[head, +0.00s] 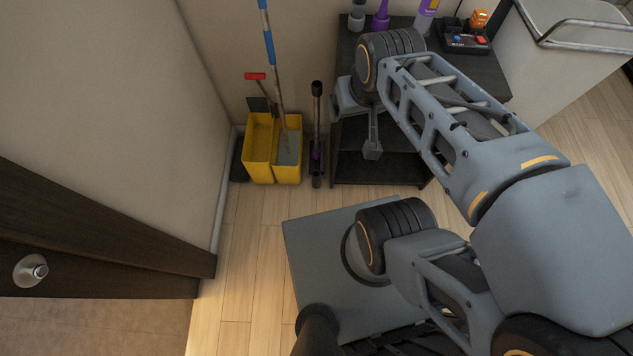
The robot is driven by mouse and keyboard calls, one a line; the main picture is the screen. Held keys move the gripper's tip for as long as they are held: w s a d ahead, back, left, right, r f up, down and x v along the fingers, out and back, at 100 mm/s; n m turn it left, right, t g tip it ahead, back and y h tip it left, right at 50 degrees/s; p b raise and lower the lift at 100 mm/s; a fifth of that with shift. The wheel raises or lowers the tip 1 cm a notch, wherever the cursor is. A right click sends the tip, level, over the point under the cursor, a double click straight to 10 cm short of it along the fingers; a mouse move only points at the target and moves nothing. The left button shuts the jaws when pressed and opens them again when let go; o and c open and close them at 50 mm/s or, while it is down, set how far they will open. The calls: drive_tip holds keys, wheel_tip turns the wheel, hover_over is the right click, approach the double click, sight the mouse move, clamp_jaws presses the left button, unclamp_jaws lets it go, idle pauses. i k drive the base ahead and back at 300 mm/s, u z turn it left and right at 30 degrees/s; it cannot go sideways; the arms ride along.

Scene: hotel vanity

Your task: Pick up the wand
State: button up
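A slim black upright tube with a purple part low down (317,140) stands on the floor against the back wall. It looks like the wand, though I cannot be sure. My gripper (357,128) is at the end of my arm, in front of the dark shelf and a little right of the tube, apart from it in the picture. The gripper is partly hidden by its own wrist, and its opening cannot be made out. I see nothing held in it.
A yellow two-part bucket (259,160) with a blue-handled mop (268,48) and a red-handled tool (255,77) stands left of the tube. A dark shelf unit (350,172) with bottles on top stands to its right. The floor (250,245) in front is clear.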

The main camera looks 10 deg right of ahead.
sight(316, 86)
drive_tip(key=z, duration=0.75)
drive_tip(key=i, duration=0.7)
drive_tip(key=u, duration=2.65)
